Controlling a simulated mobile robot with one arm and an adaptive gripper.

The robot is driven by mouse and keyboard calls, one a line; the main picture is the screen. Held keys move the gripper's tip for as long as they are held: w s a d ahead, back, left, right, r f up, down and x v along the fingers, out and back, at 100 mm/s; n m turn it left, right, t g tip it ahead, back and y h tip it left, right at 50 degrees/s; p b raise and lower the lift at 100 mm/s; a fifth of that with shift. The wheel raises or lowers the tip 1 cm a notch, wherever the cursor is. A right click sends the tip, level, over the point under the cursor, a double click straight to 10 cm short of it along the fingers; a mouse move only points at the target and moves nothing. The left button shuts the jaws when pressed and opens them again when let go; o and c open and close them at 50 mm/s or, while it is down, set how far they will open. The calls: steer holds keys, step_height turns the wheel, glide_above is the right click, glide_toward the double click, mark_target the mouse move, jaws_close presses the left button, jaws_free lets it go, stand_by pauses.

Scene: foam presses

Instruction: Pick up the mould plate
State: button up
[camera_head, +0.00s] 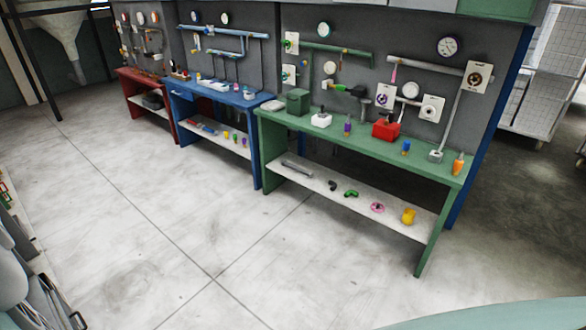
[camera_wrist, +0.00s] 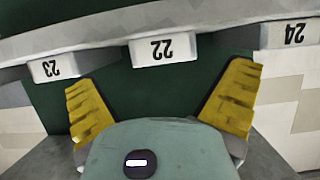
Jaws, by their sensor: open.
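I cannot make out a mould plate for certain in either view. My gripper (camera_wrist: 160,80) shows in the wrist view, its two yellow ribbed fingers spread wide apart with nothing between them. Beyond the fingers is a dark green surface under a pale ledge with upside-down number tags: 23 (camera_wrist: 57,68) at left, 22 (camera_wrist: 164,49) in the middle and 24 (camera_wrist: 295,33) at right. I cannot tell how far the fingers are from the ledge. My gripper is not seen in the head view.
A green bench (camera_head: 375,152) with gauges, pipes and small parts stands at the right in the head view. A blue bench (camera_head: 228,97) and a red bench (camera_head: 134,77) stand further left. The pale concrete floor (camera_head: 150,210) in front of them is clear.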

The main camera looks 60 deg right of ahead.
steer(key=shift+s+a+r+p, duration=0.15)
steer(key=shift+a+p, duration=0.4)
steer(key=shift+p, duration=0.3)
steer(key=p+x, duration=0.2)
steer(key=shift+s+p, duration=0.15)
steer(key=shift+p, duration=0.2)
steer(key=shift+p+x, duration=0.45)
steer(key=shift+x, duration=0.4)
steer(key=shift+a+f, duration=0.15)
steer(key=shift+f, duration=0.2)
steer(key=shift+c, duration=0.2)
steer(key=c, duration=1.2)
